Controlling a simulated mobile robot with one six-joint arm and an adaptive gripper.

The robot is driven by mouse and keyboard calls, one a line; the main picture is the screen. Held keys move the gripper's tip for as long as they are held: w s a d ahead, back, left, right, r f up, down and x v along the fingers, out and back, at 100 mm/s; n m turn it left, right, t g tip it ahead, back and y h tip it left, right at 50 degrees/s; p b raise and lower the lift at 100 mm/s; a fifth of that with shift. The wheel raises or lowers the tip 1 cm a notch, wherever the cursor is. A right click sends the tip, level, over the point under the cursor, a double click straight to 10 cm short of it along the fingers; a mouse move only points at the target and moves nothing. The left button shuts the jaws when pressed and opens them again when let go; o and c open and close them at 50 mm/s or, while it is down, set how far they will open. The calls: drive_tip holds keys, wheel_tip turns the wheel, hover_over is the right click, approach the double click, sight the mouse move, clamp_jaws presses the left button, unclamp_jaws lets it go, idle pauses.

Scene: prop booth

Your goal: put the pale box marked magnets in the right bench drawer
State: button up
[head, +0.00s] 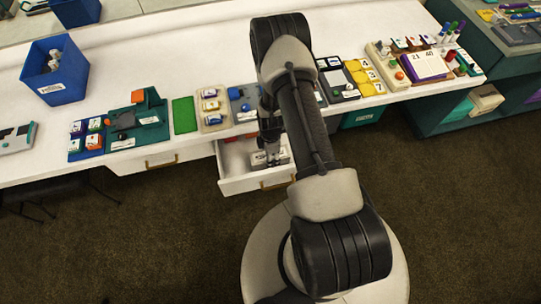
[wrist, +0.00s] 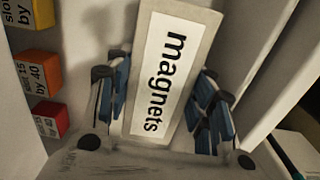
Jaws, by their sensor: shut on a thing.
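The pale box with a white label reading "magnets" (wrist: 168,72) is between the fingers of my gripper (wrist: 160,105), which is shut on it. The blue finger pads lie along both sides of the box. In the head view, my gripper (head: 271,152) points down into the open right bench drawer (head: 236,184), with the pale box (head: 284,155) low inside the drawer's outline. I cannot tell whether the box touches the drawer floor. My arm hides part of the drawer's right side.
Small orange (wrist: 38,73) and red (wrist: 49,120) labelled blocks stand left of the box in the wrist view. A pale wall runs close on the right. The left drawer (head: 146,164) is shut. Trays and a blue bin (head: 55,85) stand on the white bench.

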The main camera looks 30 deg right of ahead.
drive_tip(key=shift+f, duration=0.1)
drive_tip(key=o, duration=1)
drive_tip(key=s+a+r+m+t+p, duration=0.1)
drive_tip(key=a+r+m, duration=0.25)
drive_tip(key=r, duration=1.75)
drive_tip(key=a+r+m+t+p, duration=0.1)
drive_tip(key=a+r+m+p, duration=0.2)
drive_tip(key=r, duration=1.7)
drive_tip(key=s+a+r+m+t, duration=0.1)
drive_tip(key=s+a+r+m, duration=0.1)
drive_tip(key=s+r, duration=0.2)
drive_tip(key=s+a+r+m, duration=0.2)
drive_tip(key=s+r, duration=0.3)
drive_tip(key=s, duration=0.3)
drive_tip(key=s+a+r+m+t+b, duration=0.1)
drive_tip(key=s+r+m, duration=0.3)
drive_tip(key=s, duration=0.2)
drive_tip(key=shift+a+r+t, duration=0.3)
drive_tip(key=shift+a, duration=0.1)
